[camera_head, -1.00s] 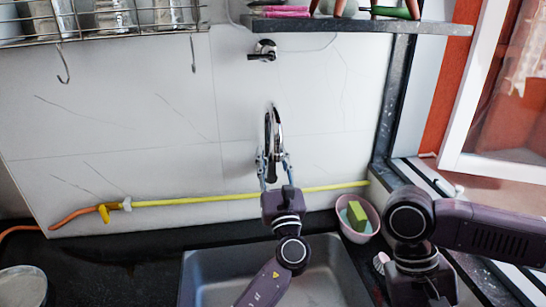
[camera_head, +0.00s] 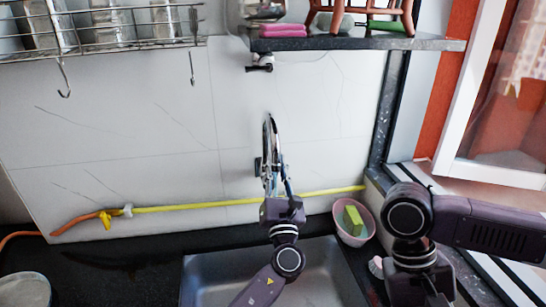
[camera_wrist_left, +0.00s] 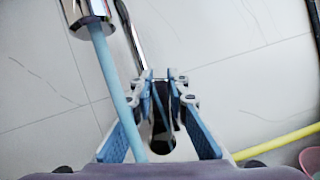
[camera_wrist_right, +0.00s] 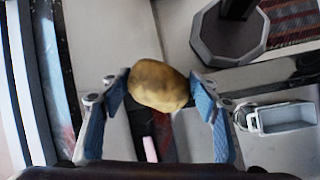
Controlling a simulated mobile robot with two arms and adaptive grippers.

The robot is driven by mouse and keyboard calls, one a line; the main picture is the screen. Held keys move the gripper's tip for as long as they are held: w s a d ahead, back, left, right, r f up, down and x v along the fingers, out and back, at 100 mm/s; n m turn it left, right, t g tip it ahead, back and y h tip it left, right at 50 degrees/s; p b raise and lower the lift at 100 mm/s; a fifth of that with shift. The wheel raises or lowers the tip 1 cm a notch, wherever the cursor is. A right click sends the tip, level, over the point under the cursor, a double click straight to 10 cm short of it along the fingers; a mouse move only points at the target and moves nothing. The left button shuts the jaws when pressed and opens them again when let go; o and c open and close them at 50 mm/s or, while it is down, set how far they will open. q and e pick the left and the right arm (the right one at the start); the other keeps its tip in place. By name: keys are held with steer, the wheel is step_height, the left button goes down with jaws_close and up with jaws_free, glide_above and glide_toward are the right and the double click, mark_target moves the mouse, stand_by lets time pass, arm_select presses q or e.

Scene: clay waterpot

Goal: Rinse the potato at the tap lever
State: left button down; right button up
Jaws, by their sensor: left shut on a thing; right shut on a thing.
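The chrome tap (camera_head: 268,130) stands at the wall behind the sink in the head view. My left gripper (camera_head: 274,183) is at it. In the left wrist view that gripper (camera_wrist_left: 161,76) is shut on a slim chrome part, apparently the tap lever (camera_wrist_left: 133,40). Beside it a chrome spout end (camera_wrist_left: 86,18) has a blue stream (camera_wrist_left: 110,75), apparently water, running from it. The potato (camera_wrist_right: 158,86) is brown and held between the fingers of my right gripper (camera_wrist_right: 160,82) in the right wrist view. The potato is not visible in the head view.
A grey sink (camera_head: 205,280) lies below the tap. A pink bowl (camera_head: 365,233) with a green-yellow sponge (camera_head: 353,220) stands at its right. A yellow hose (camera_head: 190,207) runs along the wall. A dark shelf (camera_head: 350,42) is above. A round pot (camera_head: 24,290) stands at left.

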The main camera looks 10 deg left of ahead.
arm_select(q)
steer(key=shift+d+f+m, duration=0.15)
steer(key=shift+d+m, duration=0.05)
steer(key=shift+m, duration=0.1)
steer(key=c, duration=2.2)
jaws_free()
steer(key=o, duration=0.4)
steer(key=shift+s+d, duration=0.1)
steer(key=shift+s, duration=0.05)
steer(key=shift+c, duration=0.2)
steer(key=shift+s+r, duration=0.1)
steer(key=shift+r, duration=0.1)
steer(key=v, duration=1.2)
